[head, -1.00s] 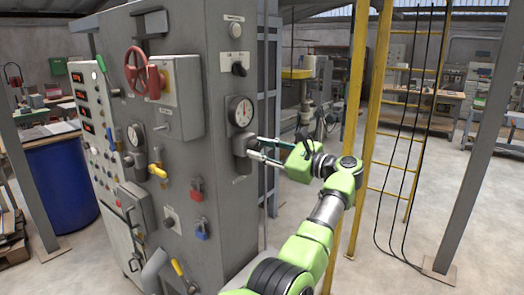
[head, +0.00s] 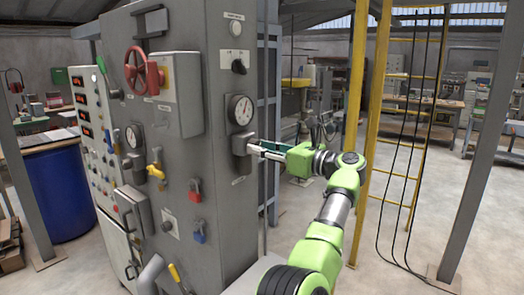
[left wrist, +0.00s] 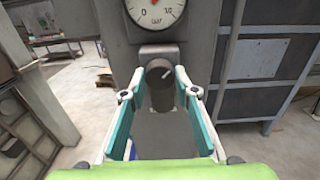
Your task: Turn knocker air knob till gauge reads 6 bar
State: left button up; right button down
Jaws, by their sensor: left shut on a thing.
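The knocker air gauge (head: 240,109) is a white round dial on the side face of the grey cabinet. It also shows in the left wrist view (left wrist: 153,12), where its top is cut off; I see 0, 10, "bar" and a red mark, but cannot read the value surely. The grey knob (left wrist: 161,92) with a pale mark sits just below the gauge. My left gripper (head: 254,147) reaches it from the right. Its two fingers are shut on the knob, one on each side, in the left wrist view. My right gripper is not in view.
The cabinet also bears a red handwheel (head: 143,72), a black switch (head: 239,66), a yellow valve handle (head: 156,169) and red and blue padlocks (head: 198,231). A yellow ladder frame (head: 383,110) stands behind my arm. Open floor lies to the right.

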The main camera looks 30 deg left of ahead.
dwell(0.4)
pick_arm(q)
jog(key=o, duration=1.1)
jog(key=d, duration=0.8)
jog(key=s+d, duration=0.1)
jog(key=d, duration=0.3)
jog(key=shift+w, duration=0.1)
